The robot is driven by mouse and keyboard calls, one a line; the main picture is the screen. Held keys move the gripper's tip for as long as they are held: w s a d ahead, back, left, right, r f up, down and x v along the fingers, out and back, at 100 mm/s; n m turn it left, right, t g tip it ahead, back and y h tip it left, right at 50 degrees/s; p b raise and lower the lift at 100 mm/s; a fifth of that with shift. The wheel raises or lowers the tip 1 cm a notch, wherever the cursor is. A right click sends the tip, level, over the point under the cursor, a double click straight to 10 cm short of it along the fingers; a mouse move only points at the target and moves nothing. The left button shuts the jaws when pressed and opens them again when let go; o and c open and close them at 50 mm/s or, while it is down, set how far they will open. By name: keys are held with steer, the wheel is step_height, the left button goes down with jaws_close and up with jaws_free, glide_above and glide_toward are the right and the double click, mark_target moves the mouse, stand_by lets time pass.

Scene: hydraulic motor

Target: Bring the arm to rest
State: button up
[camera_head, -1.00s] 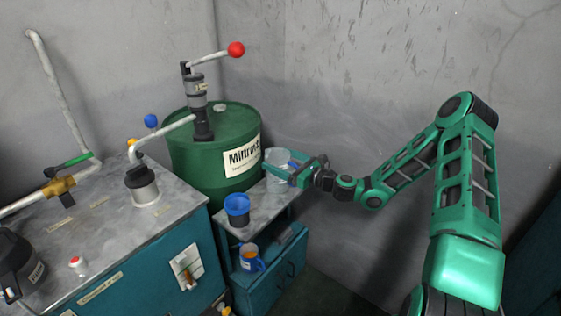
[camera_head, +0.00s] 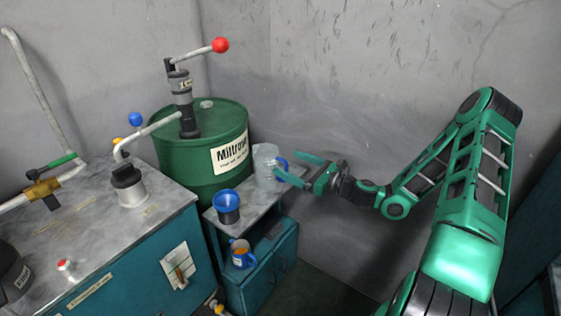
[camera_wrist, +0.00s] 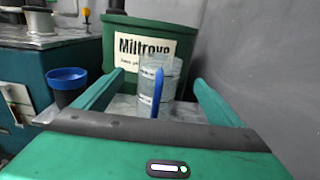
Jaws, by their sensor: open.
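My green gripper (camera_head: 300,171) is open and empty, to the right of a clear jug (camera_head: 265,163) with a blue handle (camera_head: 281,169). The jug stands upright on the small side table (camera_head: 248,219) in front of the green drum (camera_head: 222,130). In the wrist view the jug (camera_wrist: 165,80) stands ahead, seen between the two open fingers (camera_wrist: 160,95), its blue handle facing me. The fingers look apart from the jug. My arm reaches in from the right.
A blue-rimmed dark cup (camera_head: 228,205) stands on the side table, left of the jug. An orange-filled blue mug (camera_head: 241,254) sits on a lower shelf. A red-tipped pump lever (camera_head: 220,45) rises above the drum. A grey-topped workbench (camera_head: 80,225) fills the left. The right wall area is open.

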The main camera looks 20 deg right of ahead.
steer(key=shift+v, duration=0.95)
steer(key=s+d+f+n+g+h, duration=0.25)
steer(key=s+n+g+h, duration=0.45)
steer(key=n, duration=1)
steer(key=s+d+r+n+g+h, duration=0.1)
steer(key=s+r, duration=0.3)
steer(key=s, duration=0.7)
steer(key=s+d+r+n+g+h, duration=0.1)
steer(key=s+d+r+g, duration=0.3)
steer(key=s, duration=0.7)
steer(key=s+d+r+n+g+h, duration=0.1)
steer(key=s+d+r+n+g, duration=0.1)
steer(key=s+r, duration=0.4)
steer(key=s+n, duration=0.1)
steer(key=s, duration=0.4)
steer(key=shift+s+d+r+g, duration=0.25)
steer(key=shift+s+d+g, duration=0.05)
steer(key=shift+s, duration=0.05)
